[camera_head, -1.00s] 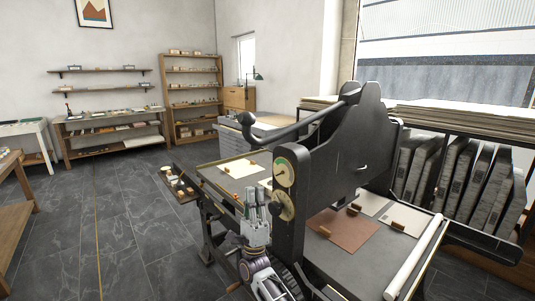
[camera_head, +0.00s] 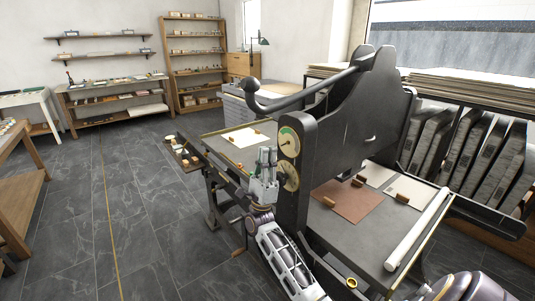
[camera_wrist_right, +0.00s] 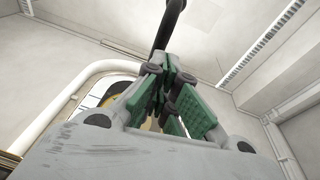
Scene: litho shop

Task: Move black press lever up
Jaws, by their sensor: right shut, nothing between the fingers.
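The black press lever (camera_head: 310,90) is a curved bar with a ball knob at its left end. It runs from the top of the dark press (camera_head: 345,130), and the knob end hangs out to the left. My right gripper (camera_head: 267,156) points upward beside the press gauges, below the knob and apart from it. Its fingers are together with nothing between them. In the right wrist view the shut green-padded fingers (camera_wrist_right: 163,68) point up, and a black bar (camera_wrist_right: 170,22), likely the lever, shows beyond the tips. My left gripper is not in view.
Two round gauges (camera_head: 289,141) sit on the press side close to my right gripper. The press bed (camera_head: 350,230) holds a brown sheet (camera_head: 347,201) and a white roll (camera_head: 417,230). A small side tray (camera_head: 183,152) stands left. The floor on the left is open.

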